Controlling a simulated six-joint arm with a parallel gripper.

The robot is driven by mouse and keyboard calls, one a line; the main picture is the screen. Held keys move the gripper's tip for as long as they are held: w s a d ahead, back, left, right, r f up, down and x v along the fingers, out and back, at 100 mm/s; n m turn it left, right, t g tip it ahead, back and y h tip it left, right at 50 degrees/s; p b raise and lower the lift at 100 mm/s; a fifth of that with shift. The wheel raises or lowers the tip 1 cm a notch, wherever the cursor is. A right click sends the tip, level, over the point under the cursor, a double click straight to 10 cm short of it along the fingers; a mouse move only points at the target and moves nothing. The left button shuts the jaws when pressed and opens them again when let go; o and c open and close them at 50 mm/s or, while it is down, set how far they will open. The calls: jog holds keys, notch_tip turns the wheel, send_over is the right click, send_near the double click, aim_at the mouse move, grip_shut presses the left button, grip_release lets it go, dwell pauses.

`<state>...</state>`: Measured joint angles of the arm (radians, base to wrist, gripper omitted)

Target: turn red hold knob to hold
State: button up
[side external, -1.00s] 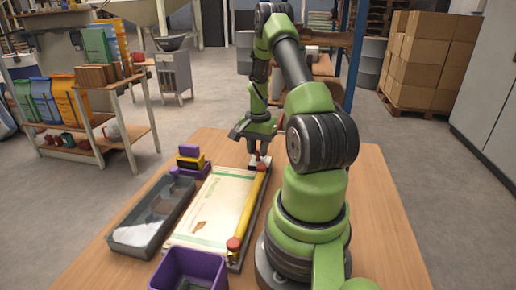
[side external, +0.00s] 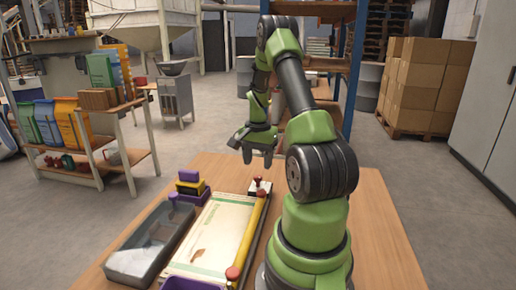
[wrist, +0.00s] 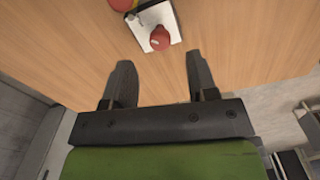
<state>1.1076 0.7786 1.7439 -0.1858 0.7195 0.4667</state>
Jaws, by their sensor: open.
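The red knob (side external: 259,180) stands on a small white block (side external: 266,188) at the far end of the board. In the wrist view the red knob (wrist: 160,39) shows on its white plate (wrist: 143,22), ahead of the fingertips and not between them. My gripper (side external: 258,162) is open and empty, above and beyond the knob, apart from it. Its two fingers (wrist: 158,75) are spread over bare wood in the wrist view. A second red knob (side external: 232,273) sits at the near end of the yellow bar (side external: 248,233). Which setting the knob is at cannot be told.
A pale sack (side external: 212,236) lies on the board beside the yellow bar. A grey tray (side external: 117,279) with white powder is to its left. Yellow, black and purple blocks (side external: 190,187) stand behind, and a purple bin (side external: 190,284) in front. The table's right side (side external: 375,235) is clear.

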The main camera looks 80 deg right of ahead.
aim_at(258, 176)
notch_tip(258, 176, up, 5)
jog(key=shift+r, duration=0.1)
dwell(0.5)
jog(key=w+a+r+n+t+h, duration=0.1)
jog(key=w+a+r+n+t, duration=0.2)
jog(key=a+r, duration=0.4)
jog(key=w+a+r+n, duration=0.4)
jog(key=a+r, duration=0.1)
jog(key=a, duration=0.3)
jog(key=s+a+r+n+t+y, duration=0.1)
jog(key=s+a+n, duration=0.3)
jog(key=a, duration=0.5)
jog(key=s+a+r+n+t+y, duration=0.2)
jog(key=a+n, duration=0.3)
jog(key=a, duration=0.3)
jog(key=shift+s+a+r+t, duration=0.45)
jog(key=shift+s+t, duration=0.15)
jog(key=shift+s, duration=0.25)
jog(key=shift+o, duration=0.2)
jog(key=shift+d, duration=0.1)
